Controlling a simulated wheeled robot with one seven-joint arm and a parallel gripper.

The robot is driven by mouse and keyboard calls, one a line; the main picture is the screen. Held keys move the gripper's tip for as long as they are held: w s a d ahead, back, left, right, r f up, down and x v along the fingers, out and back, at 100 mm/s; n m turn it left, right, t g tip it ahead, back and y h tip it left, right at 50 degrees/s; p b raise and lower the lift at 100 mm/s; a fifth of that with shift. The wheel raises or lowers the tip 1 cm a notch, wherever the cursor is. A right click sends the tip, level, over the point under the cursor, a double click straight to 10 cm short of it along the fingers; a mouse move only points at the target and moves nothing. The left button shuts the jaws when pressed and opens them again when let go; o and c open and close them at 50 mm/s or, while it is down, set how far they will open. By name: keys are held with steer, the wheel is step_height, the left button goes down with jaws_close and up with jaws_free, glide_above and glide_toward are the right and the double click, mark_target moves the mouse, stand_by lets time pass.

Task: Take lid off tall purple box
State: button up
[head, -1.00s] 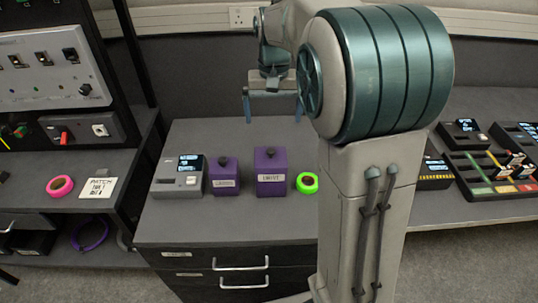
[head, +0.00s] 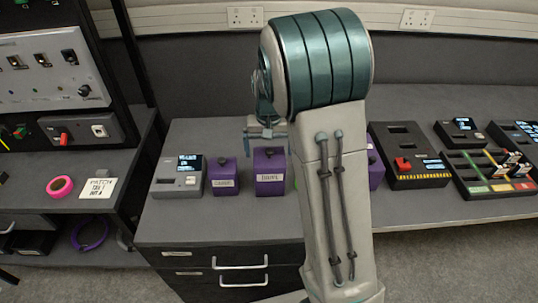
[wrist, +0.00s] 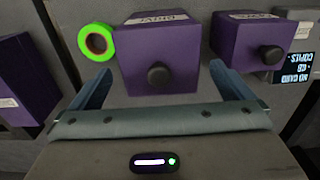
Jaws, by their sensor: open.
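The tall purple box (head: 270,180) stands on the grey bench with its lid on. A black knob (wrist: 160,76) tops the lid, seen from above in the wrist view. My gripper (head: 266,133) is open just above the box in the head view. In the wrist view its two fingers lie apart, to the left and right of the knob, touching nothing that I can see. A shorter purple box (head: 224,181) with its own black knob (wrist: 270,54) stands beside the tall one.
A grey device with a display (head: 178,179) stands left of the boxes. Green tape (wrist: 96,41) lies beside the tall box. Another purple box (head: 376,170) is partly hidden behind my arm. A device with a red button (head: 408,158) stands farther right.

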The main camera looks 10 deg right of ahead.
steer(key=shift+f, duration=0.4)
steer(key=shift+c, duration=0.3)
steer(key=c, duration=0.8)
steer(key=shift+o, duration=0.2)
steer(key=shift+r, duration=0.15)
